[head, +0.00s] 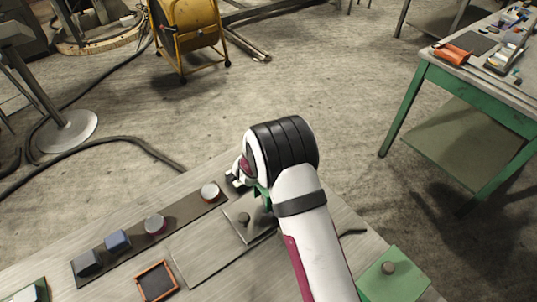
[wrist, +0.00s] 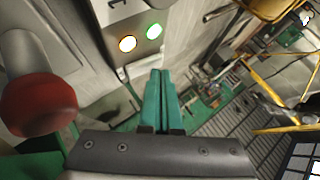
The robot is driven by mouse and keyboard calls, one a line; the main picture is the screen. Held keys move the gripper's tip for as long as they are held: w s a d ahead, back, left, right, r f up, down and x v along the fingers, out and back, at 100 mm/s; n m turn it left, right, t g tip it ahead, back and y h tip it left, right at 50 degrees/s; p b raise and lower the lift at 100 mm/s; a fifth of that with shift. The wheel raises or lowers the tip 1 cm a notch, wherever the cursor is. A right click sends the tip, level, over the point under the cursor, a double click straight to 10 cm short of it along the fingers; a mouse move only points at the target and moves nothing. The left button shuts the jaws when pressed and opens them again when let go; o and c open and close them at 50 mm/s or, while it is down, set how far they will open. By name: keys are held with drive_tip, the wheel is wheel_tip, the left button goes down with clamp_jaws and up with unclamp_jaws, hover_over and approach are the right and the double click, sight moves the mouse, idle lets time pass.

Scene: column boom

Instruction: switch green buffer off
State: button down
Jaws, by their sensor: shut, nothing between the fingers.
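My gripper (head: 262,193) is over the bench, close to a grey square plate with a round knob (head: 244,219). My arm covers part of that plate. In the wrist view the teal fingers (wrist: 160,98) are shut together with nothing between them. A large red knob on a grey stem (wrist: 40,105) is at the left, apart from the fingers. Beyond the fingertips is a light panel with a lit yellowish lamp (wrist: 127,44) and a lit green lamp (wrist: 154,31). A green square plate (head: 372,284) with a round brown knob lies right of my arm. I cannot tell which part is the green buffer.
A dark strip (head: 180,214) on the bench (head: 220,273) carries several buttons and knobs. An orange-framed tray (head: 156,282) lies before it. A yellow wheeled machine (head: 187,25) and a green-legged table (head: 432,72) stand beyond. Hoses cross the floor at left.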

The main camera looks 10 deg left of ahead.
drive_tip(key=shift+s+d+f, duration=0.15)
drive_tip(key=shift+s+f, duration=0.05)
drive_tip(key=shift+f, duration=0.45)
drive_tip(key=shift+s+d+r, duration=0.2)
drive_tip(key=shift+d+r, duration=0.05)
drive_tip(key=shift+r, duration=0.35)
drive_tip(key=shift+s+d+r, duration=0.1)
drive_tip(key=shift+s+r, duration=0.05)
drive_tip(key=shift+r, duration=2.55)
